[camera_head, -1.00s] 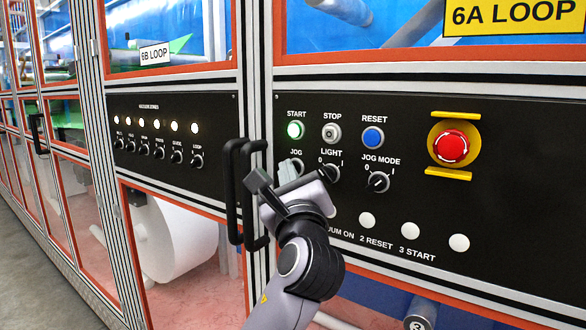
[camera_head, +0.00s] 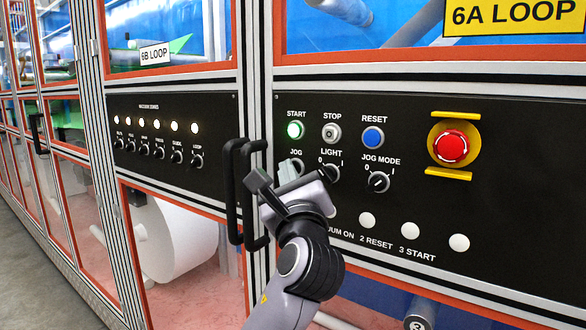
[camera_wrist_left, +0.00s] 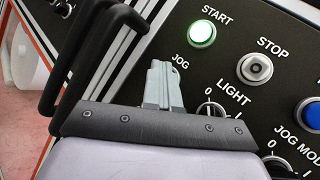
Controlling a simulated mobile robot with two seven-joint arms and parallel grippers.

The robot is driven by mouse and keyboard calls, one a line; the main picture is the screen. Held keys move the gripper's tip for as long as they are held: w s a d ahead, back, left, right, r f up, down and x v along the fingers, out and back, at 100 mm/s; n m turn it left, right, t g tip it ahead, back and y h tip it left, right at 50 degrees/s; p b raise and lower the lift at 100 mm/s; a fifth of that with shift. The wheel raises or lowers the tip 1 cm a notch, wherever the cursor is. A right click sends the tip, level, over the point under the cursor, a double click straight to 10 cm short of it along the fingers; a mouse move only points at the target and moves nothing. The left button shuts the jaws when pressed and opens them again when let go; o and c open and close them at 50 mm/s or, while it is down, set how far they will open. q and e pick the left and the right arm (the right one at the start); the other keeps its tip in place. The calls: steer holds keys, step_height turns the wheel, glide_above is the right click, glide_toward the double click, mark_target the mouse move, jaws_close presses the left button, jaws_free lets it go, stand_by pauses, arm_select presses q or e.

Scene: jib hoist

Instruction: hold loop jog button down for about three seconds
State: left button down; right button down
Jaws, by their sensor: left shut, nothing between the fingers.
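The loop jog button (camera_head: 300,166) sits under the JOG label on the black 6A LOOP panel. Only a bit of its rim shows in the head view, because my fingertips cover the rest. My left gripper (camera_head: 288,169) is shut and empty, with its fingertips at the button. In the left wrist view the shut grey fingers (camera_wrist_left: 161,85) point at the panel just below the JOG label and hide the button. I cannot tell whether the button is pressed in. My right gripper is not in view.
A lit green START button (camera_head: 295,130), a STOP button (camera_head: 331,133), a blue RESET button (camera_head: 373,138) and a JOG MODE switch (camera_head: 378,182) are close by. A red emergency stop (camera_head: 451,147) is further right. Black door handles (camera_head: 232,190) stand out just left of my gripper.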

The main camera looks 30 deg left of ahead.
arm_select(q)
steer(key=shift+s, duration=0.1)
steer(key=shift+s+p, duration=0.5)
steer(key=shift+s, duration=0.2)
steer(key=s, duration=0.1)
steer(key=s+p, duration=0.1)
steer(key=s, duration=0.1)
steer(key=s+p, duration=0.1)
steer(key=s, duration=0.1)
steer(key=shift+a, duration=0.25)
steer(key=shift+f, duration=0.15)
